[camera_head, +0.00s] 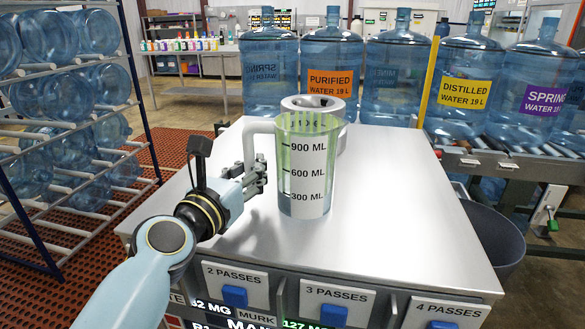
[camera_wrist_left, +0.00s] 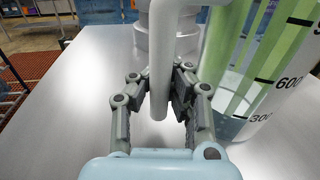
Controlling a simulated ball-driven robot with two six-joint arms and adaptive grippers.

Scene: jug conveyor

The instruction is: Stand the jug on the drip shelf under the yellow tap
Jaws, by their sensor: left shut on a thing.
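The clear, green-tinted jug (camera_head: 308,170) has a white measuring panel marked 300, 600 and 900 ML. It is upright over the metal table, right of my left gripper (camera_head: 258,174); I cannot tell whether its base touches the tabletop. Its white handle (camera_head: 262,124) points left. In the left wrist view, the handle (camera_wrist_left: 160,70) runs down between the fingers of my left gripper (camera_wrist_left: 176,92), which are shut on it. The jug (camera_wrist_left: 262,75) fills the right side there. I cannot make out a yellow tap or drip shelf. My right gripper is not in view.
The metal table (camera_head: 400,200) is bare to the jug's right. A grey ringed cylinder (camera_head: 318,103) stands close behind the jug. Large water bottles (camera_head: 400,70) line the back. A bottle rack (camera_head: 70,110) is at left, a dark bin (camera_head: 495,240) at right.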

